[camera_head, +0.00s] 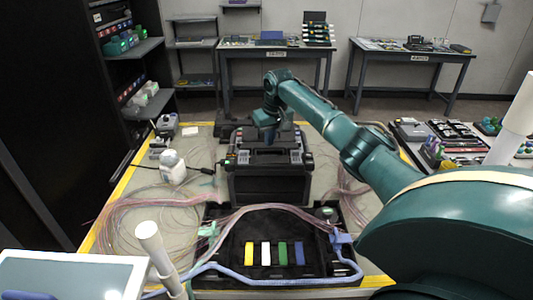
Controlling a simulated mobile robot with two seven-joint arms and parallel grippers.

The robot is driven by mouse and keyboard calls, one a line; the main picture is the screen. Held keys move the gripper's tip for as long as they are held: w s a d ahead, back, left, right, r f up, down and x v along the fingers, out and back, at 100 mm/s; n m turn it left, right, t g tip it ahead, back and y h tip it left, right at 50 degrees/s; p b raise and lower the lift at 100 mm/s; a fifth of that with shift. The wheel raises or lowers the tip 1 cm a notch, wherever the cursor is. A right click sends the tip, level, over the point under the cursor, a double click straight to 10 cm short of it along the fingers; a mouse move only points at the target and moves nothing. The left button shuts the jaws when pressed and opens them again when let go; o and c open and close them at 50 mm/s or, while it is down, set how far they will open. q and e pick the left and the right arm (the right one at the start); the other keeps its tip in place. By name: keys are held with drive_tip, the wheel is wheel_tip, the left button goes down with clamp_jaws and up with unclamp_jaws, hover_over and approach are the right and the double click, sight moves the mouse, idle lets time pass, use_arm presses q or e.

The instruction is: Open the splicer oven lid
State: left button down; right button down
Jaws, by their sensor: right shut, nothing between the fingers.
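The fusion splicer (269,187) is a black boxy machine in the middle of the work table. Its top is dark, with small grey button areas at both sides. The oven lid cannot be told apart clearly at this size; the top area around it looks closed. My right arm reaches in from the right, across the table. Its gripper (267,136) points down at the rear part of the splicer's top and is shut with nothing in it. Whether the fingertips touch the splicer cannot be seen. My left gripper is not in view.
A black tray (223,258) with coloured blocks and looped fibre cables lies in front of the splicer. A white bottle (173,167) and small tools stand to its left. Cables spread on both sides. More tools (436,152) lie at the right.

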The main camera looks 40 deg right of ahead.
sight(270, 156)
drive_tip(key=shift+s+a+f, duration=0.3)
drive_tip(key=shift+s+f, duration=0.1)
drive_tip(key=shift+f, duration=0.1)
drive_tip(key=shift+s+a+r, duration=0.1)
drive_tip(key=shift+r, duration=0.1)
drive_tip(key=shift+s+a+r, duration=0.3)
drive_tip(key=shift+r, duration=0.3)
drive_tip(key=shift+v, duration=0.85)
drive_tip(key=a+v, duration=0.1)
drive_tip(key=v, duration=0.6)
drive_tip(key=shift+s+a, duration=0.1)
drive_tip(key=shift+a, duration=0.05)
idle(0.8)
